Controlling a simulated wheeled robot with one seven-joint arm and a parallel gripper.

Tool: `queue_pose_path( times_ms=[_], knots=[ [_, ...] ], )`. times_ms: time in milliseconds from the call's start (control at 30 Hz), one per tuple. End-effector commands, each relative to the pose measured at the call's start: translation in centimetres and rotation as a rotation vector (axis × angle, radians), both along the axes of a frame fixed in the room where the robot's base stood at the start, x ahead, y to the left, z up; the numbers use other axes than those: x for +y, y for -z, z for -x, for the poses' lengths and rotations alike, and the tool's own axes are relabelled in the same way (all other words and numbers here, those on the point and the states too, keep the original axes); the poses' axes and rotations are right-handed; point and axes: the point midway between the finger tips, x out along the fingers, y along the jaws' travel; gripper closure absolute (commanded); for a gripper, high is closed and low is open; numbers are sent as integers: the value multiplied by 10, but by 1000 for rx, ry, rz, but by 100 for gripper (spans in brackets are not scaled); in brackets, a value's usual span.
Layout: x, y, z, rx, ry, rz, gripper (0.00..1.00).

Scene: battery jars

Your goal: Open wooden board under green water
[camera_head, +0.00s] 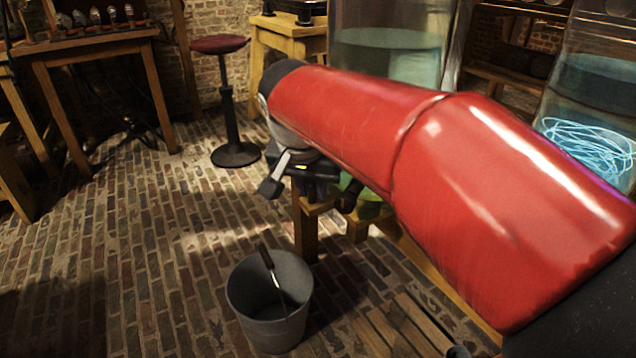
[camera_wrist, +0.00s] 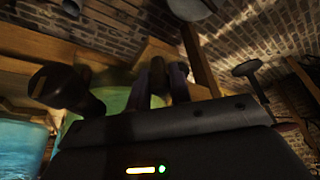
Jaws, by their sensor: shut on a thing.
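The fingers hide much of that piece. Wooden boards (camera_wrist: 115,48) show beside and beyond it; I cannot tell which one the piece is fixed to. In the head view my red arm covers most of the spot. Green (camera_head: 366,208) shows just below the arm, by a wooden frame (camera_head: 307,225). I cannot tell whether any board stands open.
A grey bucket (camera_head: 268,312) stands on the brick floor below the frame. A stool (camera_head: 227,110) and a wooden table (camera_head: 95,45) are behind at left. A jar with glowing blue strands (camera_head: 590,145) stands at right. The floor at left is clear.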

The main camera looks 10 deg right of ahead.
Motion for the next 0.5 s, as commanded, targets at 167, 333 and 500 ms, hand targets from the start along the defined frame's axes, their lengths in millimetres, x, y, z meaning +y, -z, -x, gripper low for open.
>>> queue_pose_path(
  times_ms=[167,333,500],
  knots=[
    [1,0,0,0,-2,-2,100],
    [1,0,0,0,-2,-2,64],
    [0,0,0,0,-1,0,58]
  ],
)
